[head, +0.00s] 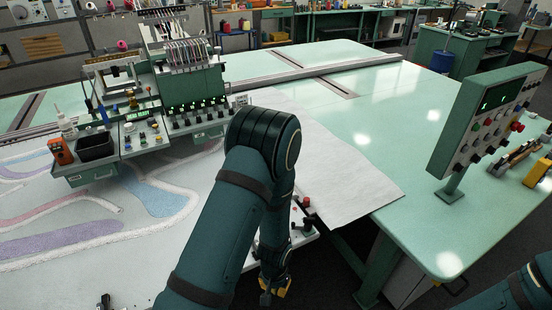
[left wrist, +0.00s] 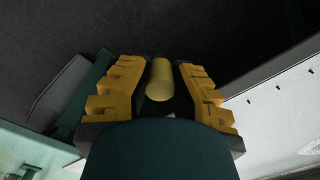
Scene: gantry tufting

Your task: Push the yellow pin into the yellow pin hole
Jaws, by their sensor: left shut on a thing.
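My left gripper (head: 274,287) is low beside the front edge of the work surface, mostly behind my own arm in the head view. In the left wrist view its yellow fingers (left wrist: 160,84) are closed on the yellow pin (left wrist: 160,80), a short smooth cylinder lying between them. The pin cannot be made out in the head view. I cannot make out the yellow pin hole in either view. My right gripper is not in view; only part of that arm shows at the lower right.
A pale cloth (head: 340,175) covers the table corner. Red and black knobs sit on a bracket (head: 300,237) at its edge near my left arm. A green control panel (head: 490,115) stands on the right table, and a tufting machine (head: 180,85) stands at the left. Dark floor lies below the gripper.

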